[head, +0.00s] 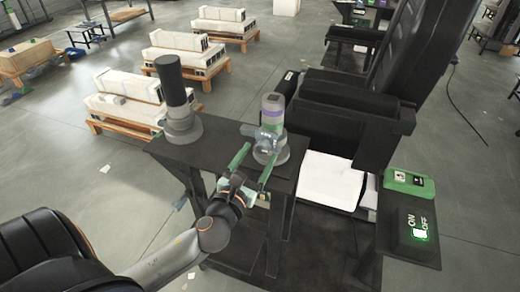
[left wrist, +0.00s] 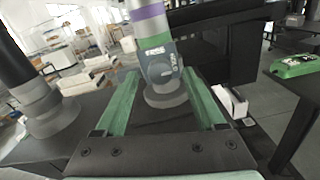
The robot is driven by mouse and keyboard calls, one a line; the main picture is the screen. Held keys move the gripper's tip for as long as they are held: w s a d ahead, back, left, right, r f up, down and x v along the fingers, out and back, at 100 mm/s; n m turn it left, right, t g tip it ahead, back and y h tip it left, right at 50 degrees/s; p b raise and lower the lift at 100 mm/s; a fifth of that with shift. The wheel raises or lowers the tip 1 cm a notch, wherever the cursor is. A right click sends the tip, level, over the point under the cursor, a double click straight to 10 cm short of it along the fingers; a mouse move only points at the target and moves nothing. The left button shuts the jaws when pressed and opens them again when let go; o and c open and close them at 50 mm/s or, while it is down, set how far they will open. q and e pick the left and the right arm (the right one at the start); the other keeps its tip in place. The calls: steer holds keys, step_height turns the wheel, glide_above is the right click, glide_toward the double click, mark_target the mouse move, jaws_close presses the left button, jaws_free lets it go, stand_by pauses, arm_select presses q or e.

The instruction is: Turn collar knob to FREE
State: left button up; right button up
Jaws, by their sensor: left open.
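A lift column (head: 272,112) with purple and green bands stands on a dark table in the head view. Its grey collar knob (head: 270,143) sits low on the column above a round base. In the left wrist view the fingers (left wrist: 162,78) lie to either side of the knob, with space between. My right gripper is not in view.
A second, dark column (head: 174,85) stands on the same table (head: 222,152), to the left. A black chair-like unit (head: 345,105) is close on the right. An ON/OFF switch panel (head: 411,228) and a green box (head: 409,183) are at the right.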

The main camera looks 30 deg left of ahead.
arm_select(q)
steer(key=shift+x, duration=0.9)
jaws_close()
